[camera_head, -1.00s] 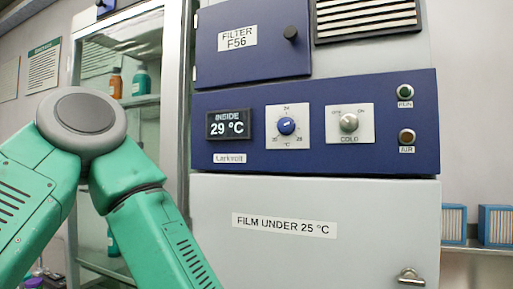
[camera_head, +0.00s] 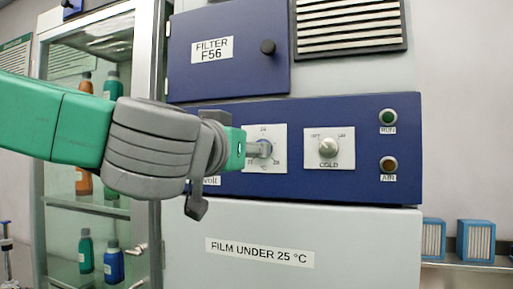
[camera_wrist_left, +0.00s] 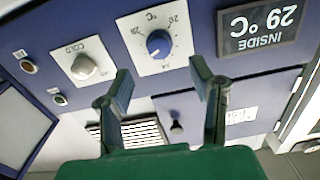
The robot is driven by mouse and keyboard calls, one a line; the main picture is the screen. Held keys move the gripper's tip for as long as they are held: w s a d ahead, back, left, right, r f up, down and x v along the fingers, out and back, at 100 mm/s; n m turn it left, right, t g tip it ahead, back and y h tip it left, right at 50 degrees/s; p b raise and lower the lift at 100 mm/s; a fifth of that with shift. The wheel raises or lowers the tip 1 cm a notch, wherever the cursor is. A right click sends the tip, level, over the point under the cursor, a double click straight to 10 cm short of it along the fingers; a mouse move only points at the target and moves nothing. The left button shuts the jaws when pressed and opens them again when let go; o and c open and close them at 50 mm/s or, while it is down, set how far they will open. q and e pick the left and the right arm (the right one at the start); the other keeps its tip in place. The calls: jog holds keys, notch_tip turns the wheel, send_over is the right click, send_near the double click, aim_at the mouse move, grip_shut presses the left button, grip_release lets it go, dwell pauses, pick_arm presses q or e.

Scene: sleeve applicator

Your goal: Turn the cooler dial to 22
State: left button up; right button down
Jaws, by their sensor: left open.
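The cooler dial is a round blue knob on a white scale plate (camera_head: 279,145). In the left wrist view, which looks upside down, the blue dial (camera_wrist_left: 159,43) shows with scale numbers around it; I cannot read its exact setting. My left gripper (camera_wrist_left: 161,82) is open, its fingers apart and empty, with the dial seen beyond and between the fingertips. In the head view my left gripper (camera_head: 256,149) is in front of the dial and largely hides it. The display (camera_wrist_left: 264,25) reads INSIDE 29 °C. My right gripper is not in view.
Beside the dial is the COLD switch (camera_head: 329,147), with the green RUN button (camera_head: 387,116) and the AIR button (camera_head: 388,164) further right. A blue filter door (camera_head: 228,55) with a black knob sits above. A glass cabinet (camera_head: 150,100) with bottles stands left.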

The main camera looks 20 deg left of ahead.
pick_arm(q)
jog(key=w, duration=0.6)
jog(key=shift+w+d+p, duration=0.2)
jog(key=shift+w+p, duration=0.2)
jog(key=shift+p, duration=0.05)
grip_shut()
